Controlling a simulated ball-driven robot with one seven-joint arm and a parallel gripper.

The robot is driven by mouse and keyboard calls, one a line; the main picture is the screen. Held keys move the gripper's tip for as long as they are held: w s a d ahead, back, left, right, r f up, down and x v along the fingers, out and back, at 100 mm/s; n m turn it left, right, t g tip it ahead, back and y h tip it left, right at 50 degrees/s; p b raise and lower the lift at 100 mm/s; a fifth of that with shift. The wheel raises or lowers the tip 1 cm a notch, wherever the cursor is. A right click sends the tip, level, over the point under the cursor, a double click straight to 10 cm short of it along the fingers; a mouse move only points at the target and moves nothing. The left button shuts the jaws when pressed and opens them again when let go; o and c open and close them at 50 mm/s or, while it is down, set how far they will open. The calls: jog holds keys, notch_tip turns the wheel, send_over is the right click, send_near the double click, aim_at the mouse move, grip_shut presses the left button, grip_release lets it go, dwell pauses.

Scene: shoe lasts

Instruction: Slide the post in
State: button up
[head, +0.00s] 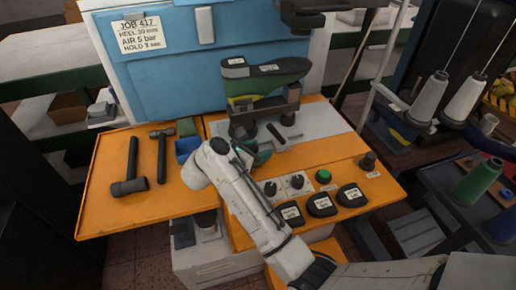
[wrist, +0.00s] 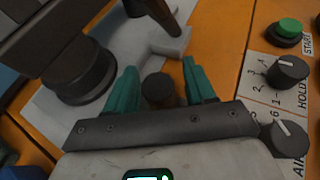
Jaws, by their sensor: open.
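A short dark round post (wrist: 158,90) stands between the green fingers of my gripper (wrist: 160,84) in the wrist view. A gap shows on both sides of it, so the fingers are open around it and not closed on it. In the head view my gripper (head: 258,152) is at the front edge of the grey machine plate (head: 325,125), and the arm partly hides it. I cannot make out the post there. A grey block (wrist: 171,42) with a dark bar lies just beyond the fingers. A larger dark round support (wrist: 80,72) stands to their left.
A dark and green shoe last (head: 265,78) sits above the plate. A control panel with knobs (head: 297,182), a green button (head: 323,176) and several black labelled pieces (head: 321,205) is to the right. Two hammers (head: 131,170) lie on the orange table (head: 100,215) at left.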

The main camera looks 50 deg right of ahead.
jog(key=shift+d+f, duration=0.1)
jog(key=shift+d, duration=0.1)
grip_shut()
dwell(0.5)
